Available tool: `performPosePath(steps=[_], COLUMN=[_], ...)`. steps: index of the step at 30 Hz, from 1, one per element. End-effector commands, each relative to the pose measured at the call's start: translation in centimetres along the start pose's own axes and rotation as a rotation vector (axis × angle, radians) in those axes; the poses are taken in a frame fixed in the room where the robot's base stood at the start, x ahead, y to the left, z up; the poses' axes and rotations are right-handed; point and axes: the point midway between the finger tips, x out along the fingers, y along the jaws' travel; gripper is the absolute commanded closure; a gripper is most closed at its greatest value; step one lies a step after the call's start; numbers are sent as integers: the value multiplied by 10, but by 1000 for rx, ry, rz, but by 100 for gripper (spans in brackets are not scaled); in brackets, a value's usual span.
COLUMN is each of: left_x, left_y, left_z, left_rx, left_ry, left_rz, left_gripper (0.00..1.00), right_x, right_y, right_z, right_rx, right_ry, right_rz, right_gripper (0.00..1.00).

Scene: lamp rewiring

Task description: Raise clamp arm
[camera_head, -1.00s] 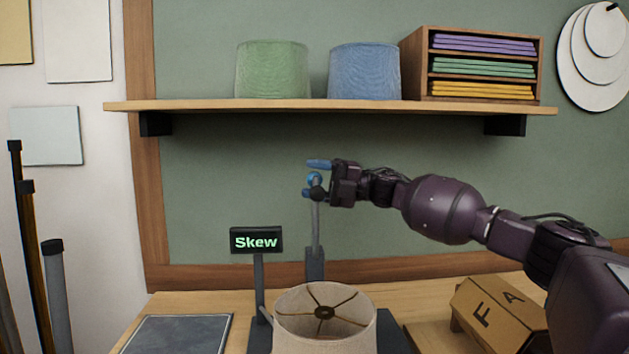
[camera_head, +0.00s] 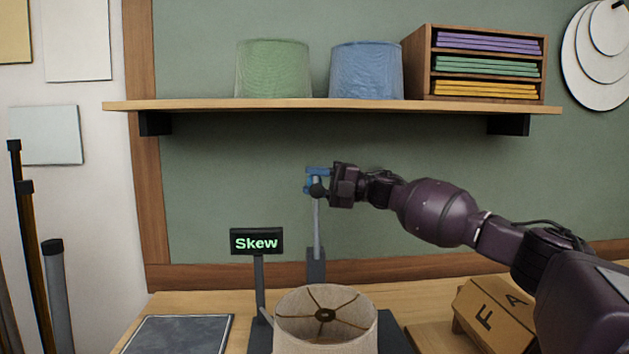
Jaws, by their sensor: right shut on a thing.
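The clamp arm shows as a blue piece with a dark knob (camera_head: 317,190) at the top of a thin grey post (camera_head: 317,228). The post rises from a dark block (camera_head: 316,266) behind a beige lampshade (camera_head: 325,327). My right gripper (camera_head: 328,185) reaches in from the right and is shut on the clamp arm at the post's top. Its fingers partly hide the clamp arm. My left gripper is not in view.
A small sign reading "Skew" (camera_head: 257,242) stands left of the post. A grey mat (camera_head: 178,335) lies at the left and a cardboard box (camera_head: 493,315) at the right. A wooden shelf (camera_head: 330,105) with green and blue shades spans above.

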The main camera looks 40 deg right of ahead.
Motion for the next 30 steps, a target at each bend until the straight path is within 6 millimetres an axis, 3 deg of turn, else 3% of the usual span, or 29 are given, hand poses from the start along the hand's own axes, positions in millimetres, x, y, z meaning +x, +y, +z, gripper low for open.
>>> performPosePath(steps=[5, 6, 10, 20, 26, 30], left_x=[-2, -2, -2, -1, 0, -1], left_y=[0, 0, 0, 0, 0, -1], left_z=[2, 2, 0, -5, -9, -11], left_rx=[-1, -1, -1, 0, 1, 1], left_ry=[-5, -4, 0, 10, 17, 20], left_rz=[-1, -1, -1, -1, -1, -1], left_gripper=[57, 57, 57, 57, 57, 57], right_x=[0, 0, 0, -3, -26, -52], right_y=[-3, -3, -2, -1, -1, -1], right_z=[0, 0, 0, 0, 0, 0], right_rx=[1, 1, 0, -1, -1, 0], right_ry=[-3, -3, -2, -1, -3, -5], right_rz=[-4, -4, -3, -3, -4, -4], right_gripper=[100, 60, 42, 42, 42, 42])
